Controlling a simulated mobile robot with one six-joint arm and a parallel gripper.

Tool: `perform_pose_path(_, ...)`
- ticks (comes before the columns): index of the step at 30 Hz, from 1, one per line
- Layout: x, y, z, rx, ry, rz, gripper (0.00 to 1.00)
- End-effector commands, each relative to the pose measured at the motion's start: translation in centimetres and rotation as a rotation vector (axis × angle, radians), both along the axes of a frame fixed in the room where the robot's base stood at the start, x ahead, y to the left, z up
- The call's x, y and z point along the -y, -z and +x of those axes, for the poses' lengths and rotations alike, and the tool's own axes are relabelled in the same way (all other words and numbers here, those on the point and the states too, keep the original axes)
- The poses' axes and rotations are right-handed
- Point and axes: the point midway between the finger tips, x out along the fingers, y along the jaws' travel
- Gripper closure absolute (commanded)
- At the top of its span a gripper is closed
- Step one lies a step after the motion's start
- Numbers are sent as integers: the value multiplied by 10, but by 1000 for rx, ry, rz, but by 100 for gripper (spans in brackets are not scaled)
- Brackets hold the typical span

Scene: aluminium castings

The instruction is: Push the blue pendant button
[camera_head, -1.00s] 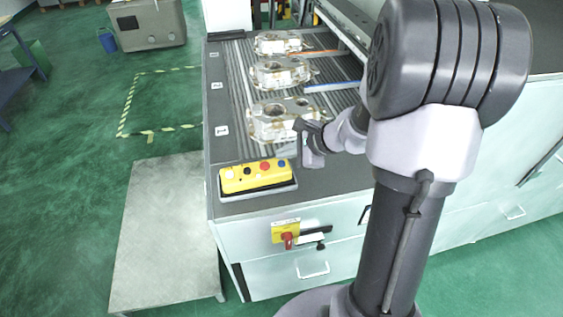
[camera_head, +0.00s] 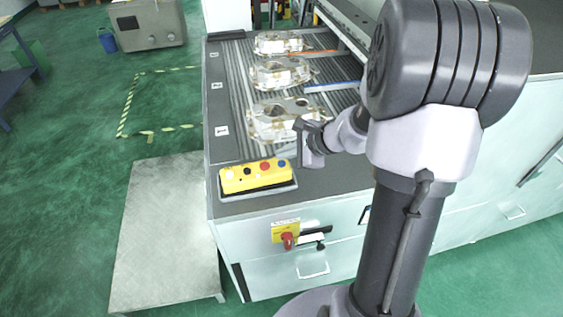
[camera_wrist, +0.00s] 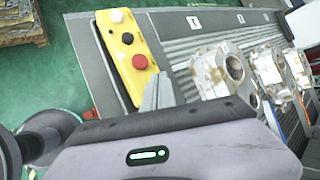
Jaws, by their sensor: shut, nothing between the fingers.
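The yellow pendant (camera_head: 255,181) lies in a grey tray on the near left corner of the bench top. Its blue button (camera_head: 282,163) is at the right end, beside the red button (camera_head: 265,166). My gripper (camera_head: 305,163) is shut and empty, just right of the blue button; a gap shows between them in the head view. The blue button is hidden there behind the fingers.
Several metal castings (camera_head: 283,122) stand in a row on the ribbed bench behind my gripper. A red switch on a yellow plate (camera_head: 285,232) is on the bench front. A metal platform (camera_head: 165,235) stands on the floor at left.

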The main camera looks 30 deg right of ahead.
Motion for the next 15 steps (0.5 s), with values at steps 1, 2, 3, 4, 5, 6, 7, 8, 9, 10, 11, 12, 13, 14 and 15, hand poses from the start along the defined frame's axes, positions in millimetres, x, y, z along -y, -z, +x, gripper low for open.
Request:
perform_pose_path(1,0,0,0,0,0,0,100)
perform_pose_path(2,0,0,0,0,0,0,100)
perform_pose_path(3,0,0,0,0,0,0,100)
perform_pose_path(4,0,0,0,0,0,0,100)
perform_pose_path(5,0,0,0,0,0,0,100)
perform_pose_path(6,0,1,0,0,0,0,100)
perform_pose_path(7,0,1,0,0,0,0,100)
perform_pose_path(8,0,2,0,0,0,0,100)
perform_pose_path(9,0,3,0,0,0,0,100)
perform_pose_path(10,0,4,0,0,0,0,100)
perform_pose_path(11,0,6,0,1,1,0,100)
perform_pose_path(12,0,7,0,1,1,0,100)
perform_pose_path(13,0,8,0,1,1,0,100)
perform_pose_path(14,0,9,0,1,1,1,100)
perform_pose_path(15,0,10,0,1,1,1,100)
